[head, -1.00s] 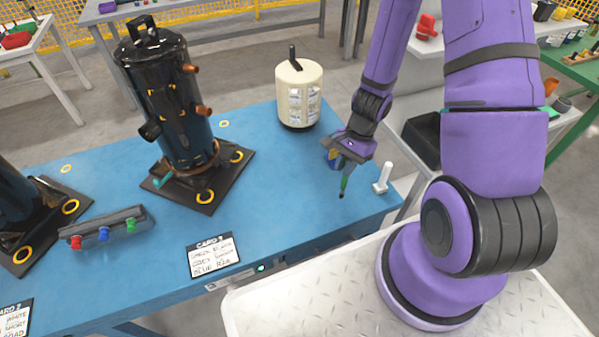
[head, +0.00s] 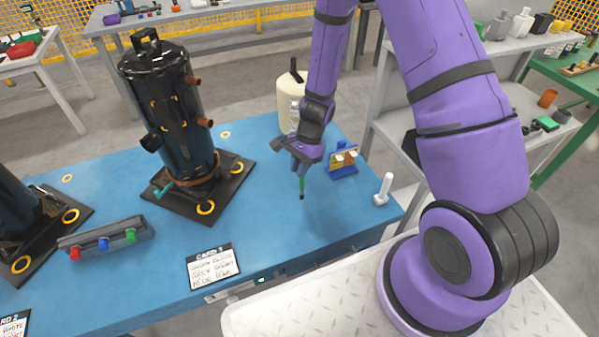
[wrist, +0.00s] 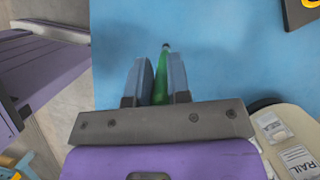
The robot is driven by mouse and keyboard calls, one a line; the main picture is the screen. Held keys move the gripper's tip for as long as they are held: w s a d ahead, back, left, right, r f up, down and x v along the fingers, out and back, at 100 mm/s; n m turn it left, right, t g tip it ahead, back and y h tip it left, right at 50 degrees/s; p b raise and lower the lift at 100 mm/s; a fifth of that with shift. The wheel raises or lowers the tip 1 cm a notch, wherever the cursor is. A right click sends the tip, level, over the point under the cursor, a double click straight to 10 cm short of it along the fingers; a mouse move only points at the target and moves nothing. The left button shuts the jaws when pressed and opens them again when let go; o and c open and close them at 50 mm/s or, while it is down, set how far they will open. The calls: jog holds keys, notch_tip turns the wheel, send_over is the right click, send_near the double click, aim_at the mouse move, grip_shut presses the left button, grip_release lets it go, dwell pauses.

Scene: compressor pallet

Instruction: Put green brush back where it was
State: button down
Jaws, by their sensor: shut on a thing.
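The green brush (head: 302,184) hangs tip-down below my gripper (head: 302,173), above the blue table (head: 265,205). In the wrist view the green brush (wrist: 162,72) sits between the two fingers of my gripper (wrist: 161,82), which are shut on it. Its dark tip points away from the gripper and is clear of everything around it.
A blue holder with yellowish items (head: 343,165) and a white post (head: 383,189) stand right of my gripper. A cream cylinder (head: 290,105) is behind it. A black compressor (head: 172,115) stands left. A grey rack with coloured knobs (head: 105,238) and a card (head: 213,262) lie near the front edge.

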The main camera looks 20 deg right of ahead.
aim_at(302, 181)
jog(key=shift+f, duration=1.15)
jog(key=c, duration=1.1)
grip_release()
jog(key=shift+f, duration=0.1)
